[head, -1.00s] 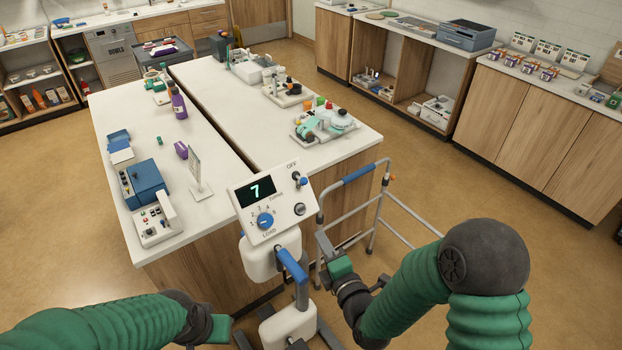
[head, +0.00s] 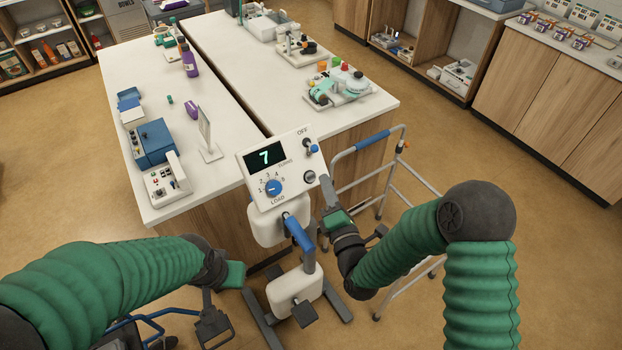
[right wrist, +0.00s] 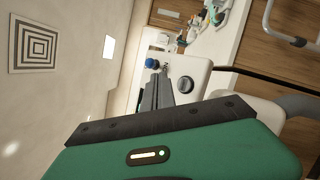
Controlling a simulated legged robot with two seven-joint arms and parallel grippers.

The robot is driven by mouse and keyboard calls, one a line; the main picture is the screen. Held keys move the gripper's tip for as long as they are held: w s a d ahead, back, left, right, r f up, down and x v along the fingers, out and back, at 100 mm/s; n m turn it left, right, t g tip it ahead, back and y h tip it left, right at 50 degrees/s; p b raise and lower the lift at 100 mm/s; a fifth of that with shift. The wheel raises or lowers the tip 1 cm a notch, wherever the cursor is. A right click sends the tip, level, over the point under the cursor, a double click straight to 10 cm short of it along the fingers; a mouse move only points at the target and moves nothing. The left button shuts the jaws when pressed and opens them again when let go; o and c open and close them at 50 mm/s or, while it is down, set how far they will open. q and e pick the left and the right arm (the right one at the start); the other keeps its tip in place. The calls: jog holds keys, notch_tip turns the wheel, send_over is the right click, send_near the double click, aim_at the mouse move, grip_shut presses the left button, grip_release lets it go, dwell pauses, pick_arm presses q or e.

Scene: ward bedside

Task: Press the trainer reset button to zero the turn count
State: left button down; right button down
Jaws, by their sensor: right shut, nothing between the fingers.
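The trainer console (head: 249,191) is a tilted white panel on a post, and its display (head: 265,157) reads 7. It carries a blue LOAD dial (head: 273,188), an OFF toggle with a blue tip (head: 313,149), and a round dark button (head: 309,177) at its right side. The button also shows in the right wrist view (right wrist: 184,85). My right gripper (head: 324,181) is shut and empty, its tips just right of the button; I cannot tell whether they touch the panel. My left gripper (head: 234,275) is low at the left, away from the console, its fingers unclear.
A grey walker frame (head: 378,142) stands close to the right of my right gripper. A white-topped counter (head: 230,110) with several devices lies behind the console. Blue pedal-arm covering (head: 298,233) is below the panel. A blue wheeled frame (head: 125,325) is at lower left.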

aim_at(317, 183)
jog(key=w+a+f+b, duration=0.2)
jog(key=shift+w+a+f, duration=0.1)
jog(key=shift+w+f, duration=0.3)
jog(key=shift+a, duration=0.15)
jog(key=shift+d, duration=0.2)
jog(key=shift+a, duration=0.1)
dwell(0.4)
dwell(1.0)
jog(key=shift+w+a+f+b, duration=0.1)
jog(key=shift+w+a+b, duration=0.1)
jog(key=shift+b, duration=0.4)
